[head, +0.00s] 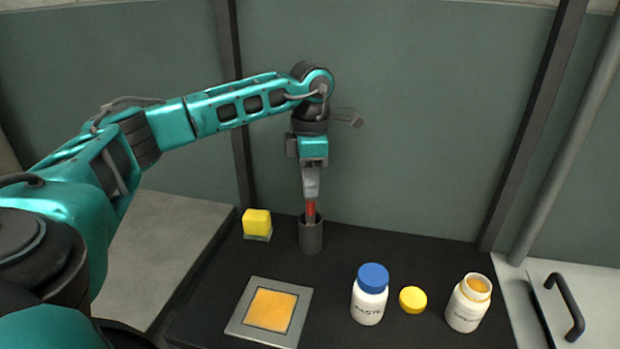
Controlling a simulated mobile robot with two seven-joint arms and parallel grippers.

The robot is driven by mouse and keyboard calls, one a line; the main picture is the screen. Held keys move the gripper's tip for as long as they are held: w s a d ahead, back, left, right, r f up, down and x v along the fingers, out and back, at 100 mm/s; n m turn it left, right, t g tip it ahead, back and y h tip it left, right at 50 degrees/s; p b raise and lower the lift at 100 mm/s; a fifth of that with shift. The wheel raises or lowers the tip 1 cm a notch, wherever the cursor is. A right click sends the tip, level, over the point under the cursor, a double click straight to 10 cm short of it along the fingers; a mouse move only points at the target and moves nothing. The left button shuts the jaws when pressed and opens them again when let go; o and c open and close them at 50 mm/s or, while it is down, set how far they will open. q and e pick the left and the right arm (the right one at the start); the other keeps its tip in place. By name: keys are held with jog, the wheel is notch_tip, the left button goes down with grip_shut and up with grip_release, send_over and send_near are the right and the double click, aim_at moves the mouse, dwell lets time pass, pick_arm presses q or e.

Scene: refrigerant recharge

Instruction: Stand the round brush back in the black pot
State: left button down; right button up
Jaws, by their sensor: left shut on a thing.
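My left gripper (311,195) points straight down over the black pot (311,238) at the back of the dark bench. It is shut on the round brush (311,209), whose red part shows just below the fingers. The brush is upright and its lower end is inside the pot's mouth or just behind its rim. The pot's wall hides that end, so I cannot tell whether it touches the bottom. My right gripper is not in view.
A yellow block (256,223) stands left of the pot. In front lies a grey plate with an orange square (269,310). To the right are a blue-capped paste jar (370,294), a yellow lid (413,300) and an open white jar (468,303). A wall stands close behind.

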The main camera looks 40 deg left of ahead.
pick_arm(q)
jog(key=c, duration=0.9)
grip_release()
notch_tip(320, 180, up, 13)
jog(key=shift+p, duration=0.65)
